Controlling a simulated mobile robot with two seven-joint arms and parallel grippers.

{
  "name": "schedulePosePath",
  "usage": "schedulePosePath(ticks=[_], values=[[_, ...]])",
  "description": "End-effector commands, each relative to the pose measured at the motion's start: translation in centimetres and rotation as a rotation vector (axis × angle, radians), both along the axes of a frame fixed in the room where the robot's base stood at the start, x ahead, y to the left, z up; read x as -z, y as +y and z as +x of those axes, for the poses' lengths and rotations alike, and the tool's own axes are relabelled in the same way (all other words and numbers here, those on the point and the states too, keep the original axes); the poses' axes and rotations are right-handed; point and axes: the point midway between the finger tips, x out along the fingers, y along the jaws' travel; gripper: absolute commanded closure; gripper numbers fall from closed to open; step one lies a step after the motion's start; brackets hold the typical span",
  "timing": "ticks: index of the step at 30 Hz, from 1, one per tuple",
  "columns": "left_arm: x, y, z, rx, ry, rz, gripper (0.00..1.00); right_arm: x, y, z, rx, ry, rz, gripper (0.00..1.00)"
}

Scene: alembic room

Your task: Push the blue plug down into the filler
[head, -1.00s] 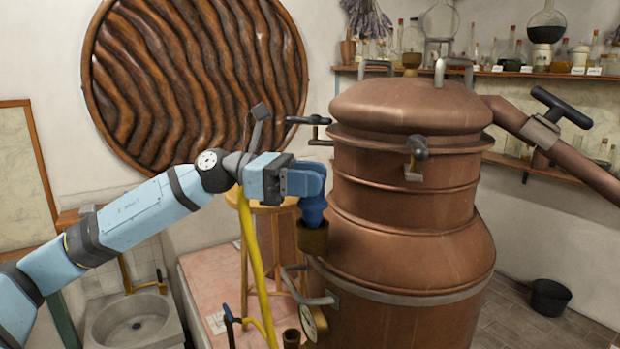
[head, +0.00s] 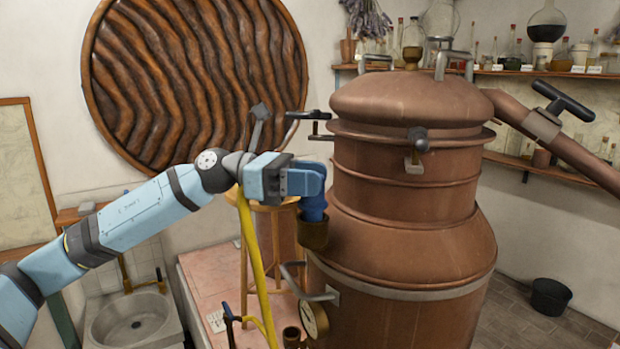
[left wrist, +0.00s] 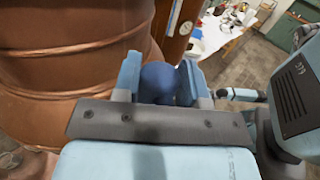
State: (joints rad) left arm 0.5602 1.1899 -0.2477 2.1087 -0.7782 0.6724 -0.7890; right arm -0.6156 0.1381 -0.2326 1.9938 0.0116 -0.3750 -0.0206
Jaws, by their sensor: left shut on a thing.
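The blue plug (head: 314,207) stands upright at the mouth of the brass filler (head: 313,232) on the left side of the copper still (head: 405,210). Its lower part is hidden inside the filler. My left gripper (head: 312,190) is shut on the top of the plug. In the left wrist view the rounded blue plug (left wrist: 160,82) sits between my two light-blue fingers (left wrist: 162,85), beside the copper wall (left wrist: 70,50). My right gripper is not in view.
A yellow pipe (head: 255,265) rises left of the filler, by a wooden stool. A metal handle (head: 305,290) and a gauge (head: 315,320) stick out from the still below the filler. A stone sink (head: 135,320) is at lower left.

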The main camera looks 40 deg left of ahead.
Motion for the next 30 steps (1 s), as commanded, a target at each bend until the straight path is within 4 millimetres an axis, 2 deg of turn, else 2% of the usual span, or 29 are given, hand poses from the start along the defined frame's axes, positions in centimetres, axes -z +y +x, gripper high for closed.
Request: schedulePosePath(ticks=[30], values=[[0.52,0.00,0.00,0.000,0.000,0.000,0.86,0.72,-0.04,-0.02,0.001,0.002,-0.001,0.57]])
